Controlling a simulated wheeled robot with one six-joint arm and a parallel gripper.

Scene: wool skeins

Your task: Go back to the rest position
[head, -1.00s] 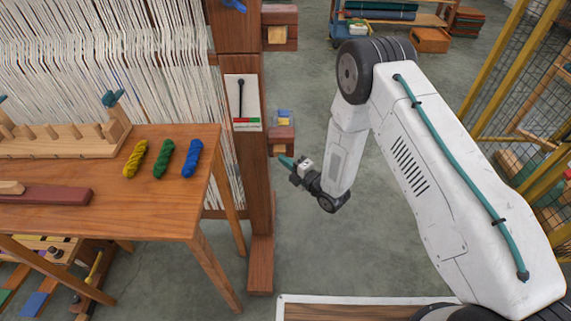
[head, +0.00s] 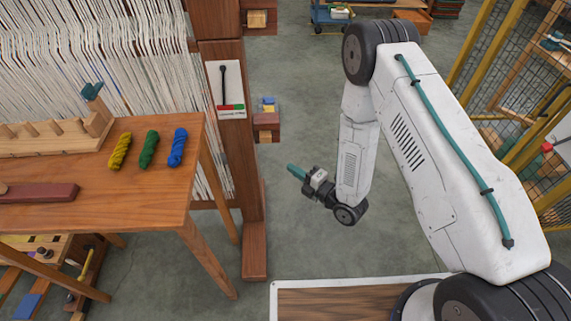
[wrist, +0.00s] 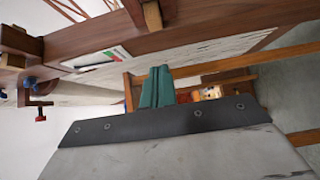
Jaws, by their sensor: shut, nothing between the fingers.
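My gripper (head: 297,172) is held out in the air right of the loom post, over bare floor, with its teal fingers pointing left. Its teal fingers also show in the wrist view (wrist: 157,88), close together with nothing between them. Yellow (head: 120,151), green (head: 149,149) and blue (head: 178,147) wool skeins lie in a row on the wooden table (head: 130,205), well left of my gripper. None of them is touched.
The loom's dark wooden post (head: 231,110) stands between the table and my gripper, with a white panel (head: 227,90) on it. A yellow-framed mesh fence (head: 520,110) stands at the right. A low trolley (head: 345,14) is at the back. Floor between is clear.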

